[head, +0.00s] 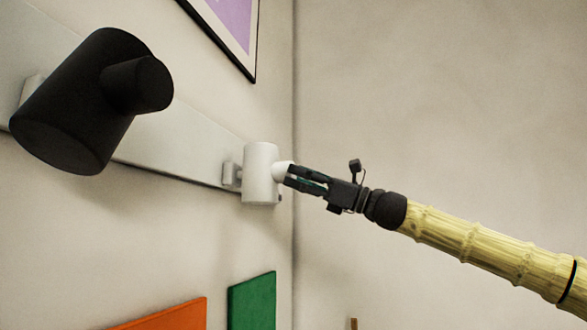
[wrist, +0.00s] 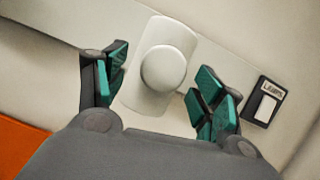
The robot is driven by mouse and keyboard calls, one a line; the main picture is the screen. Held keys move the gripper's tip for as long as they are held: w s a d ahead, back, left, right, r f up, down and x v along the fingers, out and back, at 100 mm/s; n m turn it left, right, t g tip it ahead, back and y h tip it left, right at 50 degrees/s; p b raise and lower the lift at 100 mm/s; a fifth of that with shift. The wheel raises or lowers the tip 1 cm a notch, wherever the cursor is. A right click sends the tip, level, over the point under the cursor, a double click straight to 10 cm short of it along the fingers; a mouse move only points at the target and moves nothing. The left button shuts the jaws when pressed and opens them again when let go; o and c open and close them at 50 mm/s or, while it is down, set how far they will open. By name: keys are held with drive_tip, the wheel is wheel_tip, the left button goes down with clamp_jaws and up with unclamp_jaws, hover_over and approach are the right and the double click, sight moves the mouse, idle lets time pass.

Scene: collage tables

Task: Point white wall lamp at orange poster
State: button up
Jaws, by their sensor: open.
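The white wall lamp (head: 260,174) is a small cylinder on a pale wall rail, with a round knob (head: 282,171) on its side facing my arm. My gripper (head: 290,176) is at the knob. In the wrist view the lamp (wrist: 151,101) and its knob (wrist: 164,68) lie between my gripper's (wrist: 160,93) spread green-padded fingers, with gaps on both sides. The orange poster (head: 170,316) is on the wall below, cut off by the lower edge of the head view. An orange patch (wrist: 18,147) shows at the lower left of the wrist view.
A black wall lamp (head: 85,105) sits on the same rail (head: 185,168) at the left. A green panel (head: 252,302) is right of the orange poster. A purple framed picture (head: 228,25) hangs above. A labelled switch (wrist: 265,102) is right of my fingers.

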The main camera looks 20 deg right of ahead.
sight(268, 174)
drive_tip(key=p+x, duration=0.1)
drive_tip(key=x, duration=0.2)
drive_tip(key=shift+w+d, duration=0.1)
drive_tip(key=shift+w, duration=0.05)
drive_tip(key=shift+s+r, duration=0.1)
drive_tip(key=shift+s, duration=0.15)
drive_tip(key=shift+w, duration=0.15)
drive_tip(key=c, duration=1.5)
